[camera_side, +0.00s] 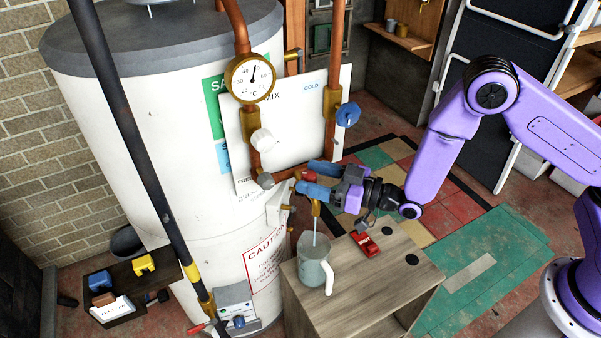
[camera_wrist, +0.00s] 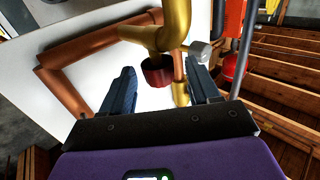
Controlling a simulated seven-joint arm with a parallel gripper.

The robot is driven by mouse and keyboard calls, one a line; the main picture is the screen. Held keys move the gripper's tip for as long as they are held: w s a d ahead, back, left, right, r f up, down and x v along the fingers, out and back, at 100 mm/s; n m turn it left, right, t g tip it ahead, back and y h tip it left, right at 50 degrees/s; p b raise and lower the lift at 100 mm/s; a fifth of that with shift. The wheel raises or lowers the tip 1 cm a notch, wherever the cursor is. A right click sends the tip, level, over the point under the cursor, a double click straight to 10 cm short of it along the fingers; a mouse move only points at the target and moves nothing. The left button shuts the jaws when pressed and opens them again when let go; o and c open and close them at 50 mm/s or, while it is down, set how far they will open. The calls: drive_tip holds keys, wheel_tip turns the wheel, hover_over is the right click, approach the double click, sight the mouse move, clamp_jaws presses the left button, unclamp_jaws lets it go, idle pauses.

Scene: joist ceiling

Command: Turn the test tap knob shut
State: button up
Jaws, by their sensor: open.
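The test tap's dark red knob (camera_wrist: 158,70) shows in the wrist view between the tips of my two fingers, below a brass pipe bend (camera_wrist: 172,28). In the side view the red knob (camera_side: 308,177) is small and partly hidden by my gripper (camera_side: 311,180). My gripper is open, with a finger on either side of the knob. In the wrist view gaps show between the fingers and the knob; contact is not visible. The brass spout (camera_side: 316,208) points down, and a thin pale stream (camera_side: 314,231) runs from it into a jug (camera_side: 313,274).
The jug stands on a wooden cabinet (camera_side: 375,283) beside a red device (camera_side: 365,243). A white knob (camera_side: 262,140), a blue knob (camera_side: 348,114) and a dial gauge (camera_side: 250,78) are on the copper pipes above. The white tank (camera_side: 140,135) stands left.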

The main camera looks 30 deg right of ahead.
sight(307, 171)
drive_tip(key=shift+x, duration=1.75)
drive_tip(key=c, duration=1)
drive_tip(key=shift+o, duration=0.2)
drive_tip(key=shift+m+t+h, duration=0.4)
drive_tip(key=shift+h, duration=0.1)
drive_tip(key=m+t+h, duration=0.1)
drive_tip(key=h, duration=0.1)
drive_tip(key=m+t+h, duration=0.1)
drive_tip(key=m+h, duration=0.1)
drive_tip(key=h, duration=0.1)
drive_tip(key=m+t+h, duration=0.1)
drive_tip(key=m+h, duration=0.1)
drive_tip(key=shift+w+d, duration=0.15)
drive_tip(key=shift+d, duration=0.15)
drive_tip(key=shift+d+m+h, duration=0.15)
drive_tip(key=shift+m+h, duration=0.65)
drive_tip(key=shift+h, duration=0.45)
drive_tip(key=shift+d+m+h, duration=0.2)
drive_tip(key=shift+m+h, duration=0.6)
drive_tip(key=shift+h, duration=0.5)
drive_tip(key=shift+d+m+h, duration=0.15)
drive_tip(key=shift+m+h, duration=0.65)
drive_tip(key=shift+h, duration=0.75)
drive_tip(key=o, duration=1)
drive_tip(key=shift+c, duration=0.2)
